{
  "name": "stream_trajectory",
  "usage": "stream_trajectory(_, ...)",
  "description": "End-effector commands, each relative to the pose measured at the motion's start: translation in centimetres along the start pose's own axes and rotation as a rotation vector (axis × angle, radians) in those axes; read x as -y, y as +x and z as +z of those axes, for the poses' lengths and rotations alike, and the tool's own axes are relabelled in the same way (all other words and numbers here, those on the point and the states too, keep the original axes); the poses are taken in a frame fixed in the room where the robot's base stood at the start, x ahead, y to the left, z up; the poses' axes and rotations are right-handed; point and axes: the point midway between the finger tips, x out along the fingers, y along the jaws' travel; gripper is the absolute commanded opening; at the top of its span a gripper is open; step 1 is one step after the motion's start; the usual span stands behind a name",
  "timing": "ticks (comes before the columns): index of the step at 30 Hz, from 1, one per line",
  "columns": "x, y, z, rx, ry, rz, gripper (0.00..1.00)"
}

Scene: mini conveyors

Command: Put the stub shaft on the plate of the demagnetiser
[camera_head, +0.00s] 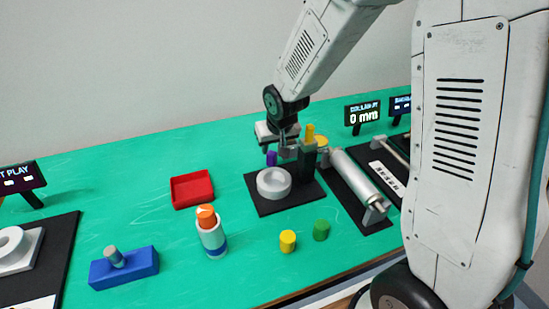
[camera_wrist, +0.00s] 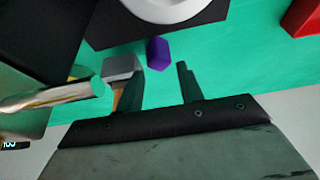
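A grey peg (camera_head: 115,257), which may be the stub shaft, stands in a blue block (camera_head: 140,268) at the front left. I cannot tell for certain which device is the demagnetiser. A black base (camera_head: 262,202) carries a pale round disc (camera_head: 274,182) and a dark post with a yellow top (camera_head: 310,133). My gripper (camera_head: 284,148) is low behind that base, close to the post. In the wrist view my gripper (camera_wrist: 157,78) has its fingers apart with nothing between them. A small purple piece (camera_wrist: 158,54) lies just beyond the fingertips; it also shows in the head view (camera_head: 271,158).
A red tray (camera_head: 192,190), an orange-topped bottle (camera_head: 211,232), a yellow cylinder (camera_head: 288,241) and a green cylinder (camera_head: 321,230) stand on the green table. A metal roller (camera_head: 358,178) lies right of the base. Another black-based device (camera_head: 50,262) is at the left edge.

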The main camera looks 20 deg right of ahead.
Motion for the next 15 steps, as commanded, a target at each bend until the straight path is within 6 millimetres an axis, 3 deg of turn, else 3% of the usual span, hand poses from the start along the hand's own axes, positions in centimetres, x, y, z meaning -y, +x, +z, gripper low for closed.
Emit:
stream_trajectory(5, -0.1, 1.1, 0.0, 0.0, 0.001, 0.001, 0.37)
stream_trajectory(15, -0.3, 5.2, 0.0, 0.001, 0.004, 0.002, 0.37)
